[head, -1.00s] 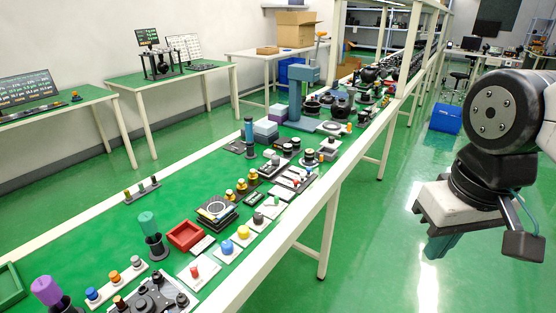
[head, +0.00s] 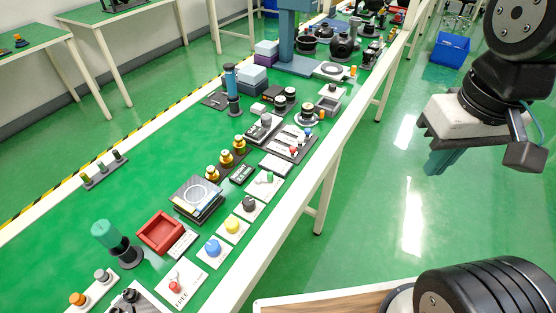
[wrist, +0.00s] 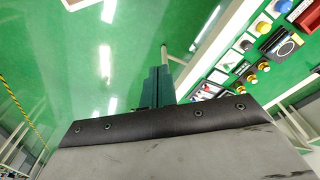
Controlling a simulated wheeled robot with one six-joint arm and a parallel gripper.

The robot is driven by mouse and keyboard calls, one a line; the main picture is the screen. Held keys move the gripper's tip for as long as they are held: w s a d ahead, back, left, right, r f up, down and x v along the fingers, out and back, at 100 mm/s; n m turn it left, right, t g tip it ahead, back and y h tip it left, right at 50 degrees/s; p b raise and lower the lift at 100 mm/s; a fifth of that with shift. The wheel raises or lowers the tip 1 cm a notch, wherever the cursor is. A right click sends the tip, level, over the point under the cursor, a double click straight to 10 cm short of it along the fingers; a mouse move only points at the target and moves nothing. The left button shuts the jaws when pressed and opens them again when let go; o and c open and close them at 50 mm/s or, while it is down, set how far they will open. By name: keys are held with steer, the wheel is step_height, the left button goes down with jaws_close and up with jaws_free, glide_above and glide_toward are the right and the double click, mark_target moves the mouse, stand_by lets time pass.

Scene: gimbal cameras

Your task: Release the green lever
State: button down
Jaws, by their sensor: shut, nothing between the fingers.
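A small green lever (head: 269,177) stands upright on a white plate (head: 259,187) near the right edge of the green-topped bench in the head view. My gripper (head: 443,162) hangs to the right of the bench, over the open floor and well apart from the lever. Its teal fingers are shut and hold nothing. The fingers also show in the wrist view (wrist: 159,86), pointing at the floor beside the bench. The lever is too small to make out surely in the wrist view.
Left are a black stacked device (head: 197,197) and a red tray (head: 160,232). The floor right of the bench is mostly clear.

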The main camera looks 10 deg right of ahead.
steer(key=w+a+f+m+g+y, duration=0.1)
steer(key=w+a+m, duration=0.15)
steer(key=w, duration=0.65)
steer(key=w+a+f+m+g+y, duration=0.15)
steer(key=w+a, duration=0.25)
steer(key=w, duration=0.5)
steer(key=w+a+f+m+g, duration=0.1)
steer(key=w+a+f+m, duration=0.1)
steer(key=w+a+f, duration=0.2)
steer(key=w+a+f+m+g, duration=0.1)
steer(key=w+a+f, duration=0.4)
steer(key=w+f, duration=0.5)
steer(key=shift+f+m, duration=0.35)
steer(key=shift+m, duration=0.35)
steer(key=shift+y, duration=0.25)
